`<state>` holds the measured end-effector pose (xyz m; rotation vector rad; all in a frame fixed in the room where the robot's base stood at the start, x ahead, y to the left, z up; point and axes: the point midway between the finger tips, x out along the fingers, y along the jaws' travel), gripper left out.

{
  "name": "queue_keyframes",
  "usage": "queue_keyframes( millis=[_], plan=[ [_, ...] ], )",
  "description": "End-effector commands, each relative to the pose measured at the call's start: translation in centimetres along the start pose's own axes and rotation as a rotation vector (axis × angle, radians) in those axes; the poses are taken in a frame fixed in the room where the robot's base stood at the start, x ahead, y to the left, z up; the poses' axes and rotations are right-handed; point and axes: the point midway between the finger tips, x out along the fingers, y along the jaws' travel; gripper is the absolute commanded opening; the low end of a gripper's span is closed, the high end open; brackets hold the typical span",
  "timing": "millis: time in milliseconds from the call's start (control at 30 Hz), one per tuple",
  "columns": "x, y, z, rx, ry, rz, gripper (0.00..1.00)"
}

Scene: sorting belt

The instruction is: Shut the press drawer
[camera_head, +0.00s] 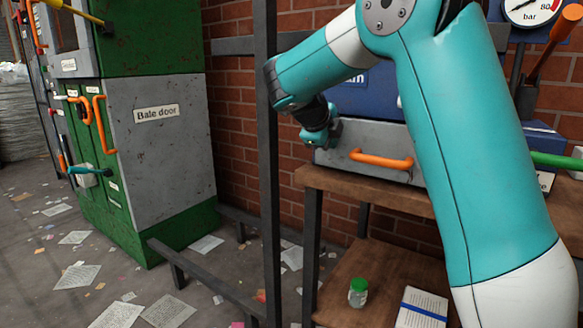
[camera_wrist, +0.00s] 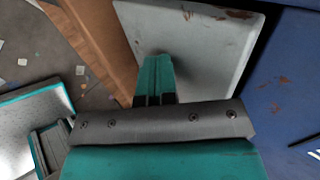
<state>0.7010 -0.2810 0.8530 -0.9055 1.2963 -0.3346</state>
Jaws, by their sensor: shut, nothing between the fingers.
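The press drawer has a grey front (camera_head: 335,158) with an orange bar handle (camera_head: 381,160). It is set in a blue press (camera_head: 369,92) on a wooden bench. In the wrist view the drawer's grey face (camera_wrist: 215,45) stands apart from the blue body with a dark gap between; how far out it is I cannot tell. My gripper (camera_head: 318,138) is at the drawer's left end. Its teal fingers (camera_wrist: 155,75) are closed together and empty, pointing at the grey face. Whether they touch it I cannot tell. My arm hides the drawer's right side.
The wooden bench top (camera_head: 316,178) runs below the drawer, with a lower shelf holding a green-lidded jar (camera_head: 358,292) and a notebook (camera_head: 422,308). A dark upright post (camera_head: 268,190) stands left of my gripper. A green bale-door cabinet (camera_head: 160,145) stands further left. Papers litter the floor.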

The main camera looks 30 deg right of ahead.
Motion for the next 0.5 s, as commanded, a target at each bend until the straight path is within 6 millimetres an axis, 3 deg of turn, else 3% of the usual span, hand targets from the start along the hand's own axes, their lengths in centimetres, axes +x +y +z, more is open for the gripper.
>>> queue_keyframes(
  millis=[500],
  plan=[
    [1.25,-1.22,-0.06,0.003,0.001,-0.005,0.00]
  ],
)
